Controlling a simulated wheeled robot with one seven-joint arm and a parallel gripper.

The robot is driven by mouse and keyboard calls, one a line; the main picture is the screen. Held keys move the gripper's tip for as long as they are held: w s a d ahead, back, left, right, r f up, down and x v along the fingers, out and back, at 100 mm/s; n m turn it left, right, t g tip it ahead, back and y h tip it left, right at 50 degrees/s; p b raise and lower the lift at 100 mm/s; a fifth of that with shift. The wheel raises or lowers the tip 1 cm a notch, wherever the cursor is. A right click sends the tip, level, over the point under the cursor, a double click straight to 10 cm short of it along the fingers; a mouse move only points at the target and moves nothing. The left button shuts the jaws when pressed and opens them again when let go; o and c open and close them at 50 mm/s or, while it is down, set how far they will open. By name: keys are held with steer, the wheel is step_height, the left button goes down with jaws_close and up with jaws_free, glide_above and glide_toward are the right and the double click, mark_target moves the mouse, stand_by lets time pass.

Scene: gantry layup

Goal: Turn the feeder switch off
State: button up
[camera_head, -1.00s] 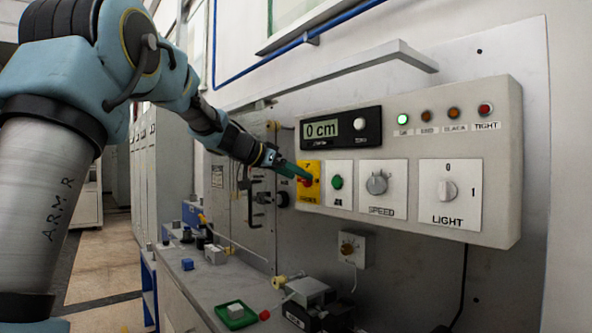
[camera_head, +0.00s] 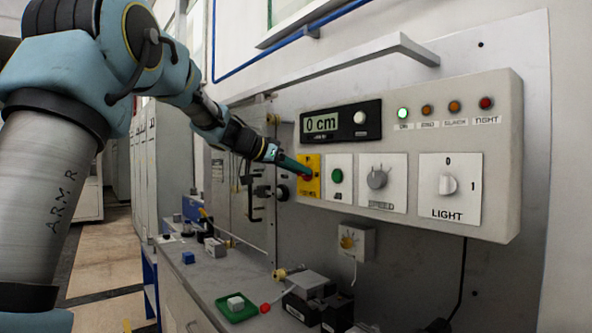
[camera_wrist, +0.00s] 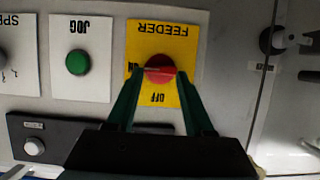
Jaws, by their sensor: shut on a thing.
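The feeder switch is a red knob (camera_wrist: 160,63) on a yellow plate (camera_wrist: 181,39) lettered FEEDER. In the wrist view the plate is upside down, with OFF below the knob and ON to its left. A pale line on the knob lies about level, along the ON side. My gripper (camera_wrist: 160,74) is shut on the knob, one green finger on each side. In the head view the yellow plate (camera_head: 315,188) is at the left end of the control box, and my gripper (camera_head: 304,173) covers most of the knob.
The green JOG button (camera_wrist: 78,62) is close beside the feeder plate. The SPEED dial (camera_head: 377,179) and LIGHT switch (camera_head: 448,185) are further right on the box. A metal shelf (camera_head: 350,66) juts out above. The bench below holds a green tray (camera_head: 222,304) and small parts.

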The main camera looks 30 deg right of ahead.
jaws_close()
steer(key=n+g+h+b, duration=0.1)
steer(key=n+b, duration=0.1)
steer(key=n, duration=0.1)
steer(key=w+f+n+g+h+b, duration=0.1)
steer(key=n+g+b, duration=0.1)
steer(key=n, duration=0.1)
steer(key=n+g+h+b, duration=0.1)
steer(key=n+g+b, duration=0.1)
steer(key=n, duration=0.1)
steer(key=shift+w+a+f+n+b, duration=0.2)
steer(key=shift+w+n+b, duration=0.1)
steer(key=shift+w+b, duration=0.1)
steer(key=shift+f+n+g+h+b, duration=0.1)
steer(key=shift+n+g+h+b, duration=0.2)
steer(key=shift+n+b, duration=0.45)
steer(key=shift+f+n+g+h+b, duration=0.1)
steer(key=shift+n+g+h+b, duration=0.2)
steer(key=shift+n, duration=0.85)
